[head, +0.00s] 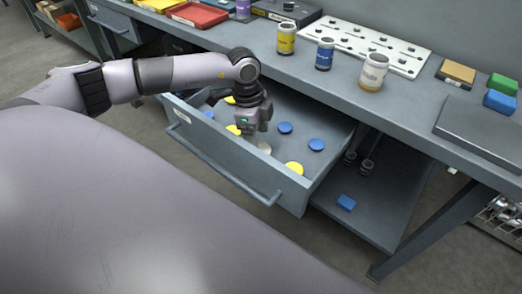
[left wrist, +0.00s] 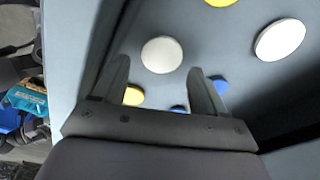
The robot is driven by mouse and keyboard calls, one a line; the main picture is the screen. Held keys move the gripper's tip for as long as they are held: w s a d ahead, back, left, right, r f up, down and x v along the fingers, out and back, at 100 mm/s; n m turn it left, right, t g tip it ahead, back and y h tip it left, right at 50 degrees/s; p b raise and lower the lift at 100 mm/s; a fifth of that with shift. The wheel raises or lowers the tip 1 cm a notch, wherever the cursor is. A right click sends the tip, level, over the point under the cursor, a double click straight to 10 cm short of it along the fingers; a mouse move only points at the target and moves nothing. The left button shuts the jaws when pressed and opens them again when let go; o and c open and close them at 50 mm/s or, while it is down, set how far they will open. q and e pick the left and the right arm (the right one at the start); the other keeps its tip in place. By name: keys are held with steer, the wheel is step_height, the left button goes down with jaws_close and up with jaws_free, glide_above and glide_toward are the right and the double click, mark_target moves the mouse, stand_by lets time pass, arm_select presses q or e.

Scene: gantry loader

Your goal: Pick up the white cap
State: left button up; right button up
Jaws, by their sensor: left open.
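A white cap (head: 264,148) lies on the floor of the open drawer (head: 232,158), just below my left gripper (head: 258,130). In the left wrist view, one round white cap (left wrist: 162,54) shows between and beyond the tips of my left gripper (left wrist: 159,68). A second white cap (left wrist: 281,40) lies to its right. The left gripper points down into the drawer, its fingers apart with nothing between them. I cannot tell its exact height above the cap. My right gripper is not in view.
Blue caps (head: 285,127) and yellow caps (head: 294,169) lie around in the drawer. The drawer walls stand close to the gripper. On the bench above are a yellow-labelled jar (head: 286,40), a blue-labelled jar (head: 325,54), a white-labelled jar (head: 373,74) and a red tray (head: 198,15).

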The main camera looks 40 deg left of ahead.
arm_select(q)
steer(key=f, duration=0.4)
steer(key=shift+w+d, duration=0.2)
steer(key=c, duration=0.8)
step_height(320, 180, up, 20)
steer(key=shift+p, duration=0.4)
steer(key=shift+r, duration=0.1)
step_height(320, 180, up, 4)
steer(key=p, duration=0.4)
glide_above(260, 144)
steer(key=s, duration=0.1)
steer(key=shift+s+d+r, duration=0.15)
steer(key=shift+d, duration=0.25)
